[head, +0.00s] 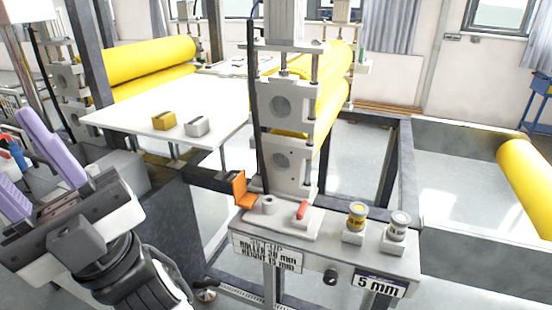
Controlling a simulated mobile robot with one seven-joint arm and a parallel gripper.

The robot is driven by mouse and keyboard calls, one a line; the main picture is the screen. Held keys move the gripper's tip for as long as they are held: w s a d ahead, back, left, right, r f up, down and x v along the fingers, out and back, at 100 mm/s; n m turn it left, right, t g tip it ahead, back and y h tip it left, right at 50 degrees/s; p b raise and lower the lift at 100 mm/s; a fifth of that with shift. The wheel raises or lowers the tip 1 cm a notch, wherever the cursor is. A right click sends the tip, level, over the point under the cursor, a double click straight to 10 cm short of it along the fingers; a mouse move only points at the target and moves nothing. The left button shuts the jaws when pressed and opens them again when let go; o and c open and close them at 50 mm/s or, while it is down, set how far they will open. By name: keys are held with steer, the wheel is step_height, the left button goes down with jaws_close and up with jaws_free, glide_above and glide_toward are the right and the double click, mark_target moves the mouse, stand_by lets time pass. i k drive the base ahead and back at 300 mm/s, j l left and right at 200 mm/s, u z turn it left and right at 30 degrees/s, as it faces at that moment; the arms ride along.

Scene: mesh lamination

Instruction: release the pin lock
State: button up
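A small red lever (302,211) stands tilted on a pale base plate at the foot of the near roller frame. An orange hinged bracket (242,189) stands upright beside a short grey round boss (268,205) on the same plate. I cannot tell for certain which of these is the pin lock.
A white table (120,118) holds a yellow block (164,120) and a grey block (197,126). The roller frame (283,110) rises behind the lever.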

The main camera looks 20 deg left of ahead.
mark_target(300, 214)
steer(key=j+z, duration=0.15)
steer(key=j, duration=0.55)
steer(key=j+z, duration=0.1)
steer(key=j, duration=0.65)
steer(key=k+j+z, duration=0.15)
steer(key=j, duration=0.55)
steer(key=j+z, duration=0.15)
steer(key=j, duration=0.55)
steer(key=k, duration=0.05)
